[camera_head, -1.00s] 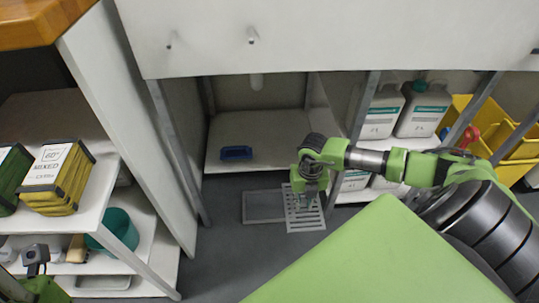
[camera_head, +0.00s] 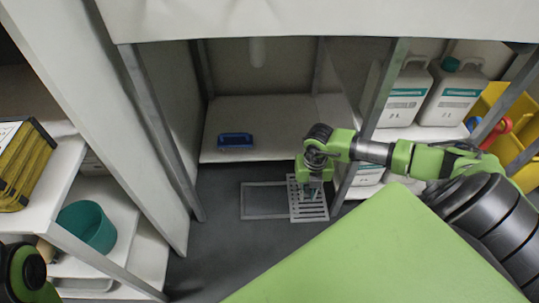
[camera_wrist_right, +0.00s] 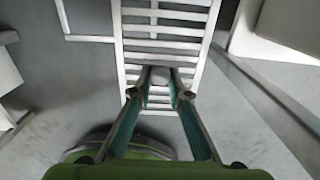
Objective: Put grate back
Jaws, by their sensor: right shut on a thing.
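The grate (camera_head: 308,209) is a pale slatted rectangle low over the floor under the bench, in the head view. It overlaps the right part of a grey rectangular frame in the floor (camera_head: 262,214). My right gripper (camera_head: 312,192) points down at the grate and is shut on it. In the right wrist view the fingertips (camera_wrist_right: 159,88) meet at a bar of the grate (camera_wrist_right: 165,28), and part of the floor frame (camera_wrist_right: 90,38) shows at upper left. I cannot tell whether the grate touches the floor. Only a dark part of my left arm shows at lower left; its gripper is out of view.
A low shelf (camera_head: 275,152) holding a blue brush-like object (camera_head: 235,140) stands behind the frame. White canisters (camera_head: 450,95) stand at right by a metal leg (camera_head: 378,105). A side shelf with a teal bucket (camera_head: 87,227) stands at left. Grey floor (camera_head: 215,235) is open left of the frame.

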